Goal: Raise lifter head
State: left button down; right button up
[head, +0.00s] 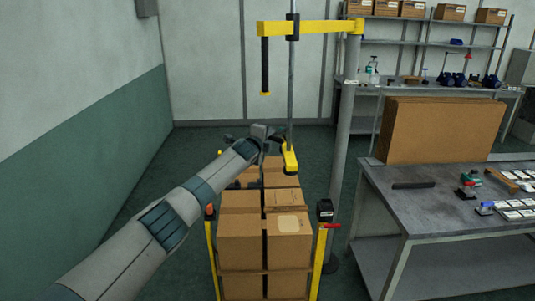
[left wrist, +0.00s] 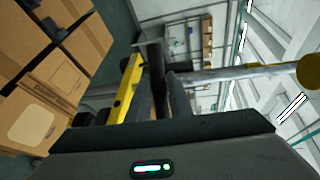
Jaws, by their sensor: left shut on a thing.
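The lifter is a yellow jib arm (head: 310,27) on a grey post (head: 345,130), with a thin vertical rod (head: 291,80) hanging from it. The yellow lifter head (head: 290,160) is at the rod's lower end, low over the rear of the stacked boxes. My left gripper (head: 272,135) is at the head's left side, shut on its dark handle; the fingertips are small and partly hidden. In the left wrist view, the yellow head (left wrist: 124,90) lies just beyond the dark gripper fingers (left wrist: 165,90). My right gripper is in neither view.
A grey workbench (head: 440,215) with a large brown box (head: 440,130) and small parts is at the right. The floor at left is clear.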

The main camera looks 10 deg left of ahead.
pick_arm(q)
notch_tip(320, 180, up, 6)
jog(key=shift+f+p, duration=0.15)
jog(key=shift+p, duration=0.95)
jog(key=shift+f, duration=0.1)
jog(key=c, duration=1.6)
grip_release()
jog(key=shift+s+f, duration=0.1)
jog(key=shift+s, duration=0.05)
jog(key=shift+s+a+r+b, duration=0.45)
jog(key=shift+s+b, duration=0.6)
jog(key=shift+s, duration=1.75)
jog(key=shift+s+a+r+b, duration=0.2)
jog(key=shift+s+r+b, duration=0.65)
jog(key=shift+s, duration=1.9)
jog(key=shift+s+a+r+b, duration=0.3)
jog(key=shift+s+b, duration=1)
jog(key=shift+s, duration=1.5)
